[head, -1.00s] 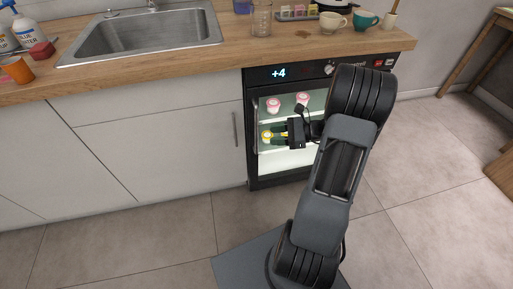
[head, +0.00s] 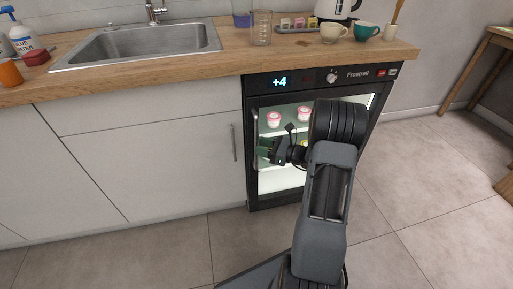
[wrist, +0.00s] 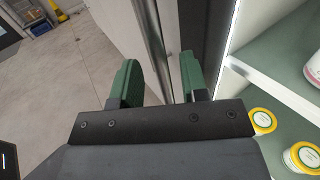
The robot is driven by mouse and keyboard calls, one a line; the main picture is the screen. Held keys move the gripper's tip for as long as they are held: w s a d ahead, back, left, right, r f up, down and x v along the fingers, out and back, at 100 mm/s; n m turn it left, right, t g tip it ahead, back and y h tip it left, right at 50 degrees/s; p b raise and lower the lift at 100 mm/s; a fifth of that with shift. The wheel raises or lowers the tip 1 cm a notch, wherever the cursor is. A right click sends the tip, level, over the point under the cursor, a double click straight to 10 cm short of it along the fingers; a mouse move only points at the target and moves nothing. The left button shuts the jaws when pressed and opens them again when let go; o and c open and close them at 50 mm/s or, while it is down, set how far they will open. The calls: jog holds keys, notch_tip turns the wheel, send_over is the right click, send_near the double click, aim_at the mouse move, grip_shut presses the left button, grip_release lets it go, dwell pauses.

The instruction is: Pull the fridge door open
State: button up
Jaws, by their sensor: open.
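The fridge (head: 318,82) is a black-framed unit under the counter, with a lit "+4" display. Its glass door (head: 284,187) looks shut. The upright bar handle (head: 255,130) is on the door's left side. My gripper (head: 264,149) has reached across the front of the glass from the right and is at the handle. In the wrist view its green fingers (wrist: 162,80) are apart, and a grey upright bar, likely the handle (wrist: 172,40), runs between them. I cannot tell whether either finger touches it. My arm hides the door's right part.
White cupboards with a grey handle (head: 234,142) stand left of the fridge. Inside the fridge are pink-lidded pots (head: 274,119) and yellow-lidded jars (wrist: 302,157). The wooden counter (head: 234,62) is above. The tiled floor (head: 400,190) is clear to the right.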

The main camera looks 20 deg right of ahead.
jog(key=shift+x, duration=1.25)
jog(key=shift+c, duration=0.3)
grip_shut()
